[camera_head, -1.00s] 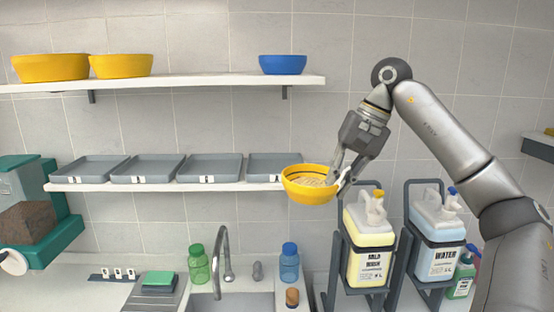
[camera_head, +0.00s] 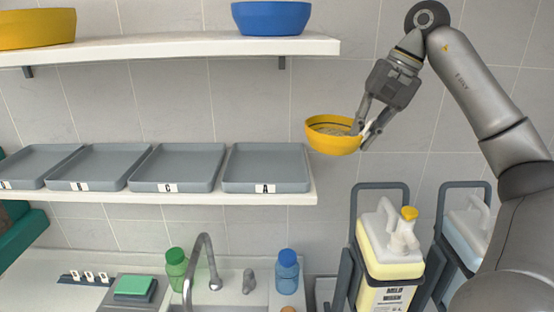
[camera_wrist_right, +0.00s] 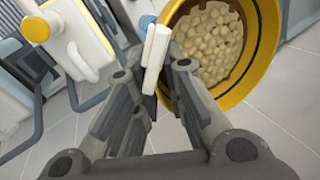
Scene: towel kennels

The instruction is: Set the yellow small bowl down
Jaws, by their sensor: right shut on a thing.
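The yellow small bowl (camera_head: 332,140) hangs in the air just right of the lower shelf's end in the head view, roughly level. It holds pale, lumpy pieces (camera_wrist_right: 210,42), clear in the right wrist view. My right gripper (camera_head: 364,134) is shut on the bowl's right rim. In the right wrist view the bowl (camera_wrist_right: 262,70) is at the fingertips (camera_wrist_right: 165,68), with a white piece beside them that I cannot identify. My left gripper is not in view.
The lower shelf (camera_head: 200,198) carries several grey trays (camera_head: 265,168). The upper shelf (camera_head: 180,47) holds a blue bowl (camera_head: 271,17) and a larger yellow bowl (camera_head: 35,28). Below stand a yellow jug (camera_head: 385,245) in a rack, a tap (camera_head: 207,262) and a blue bottle (camera_head: 287,272).

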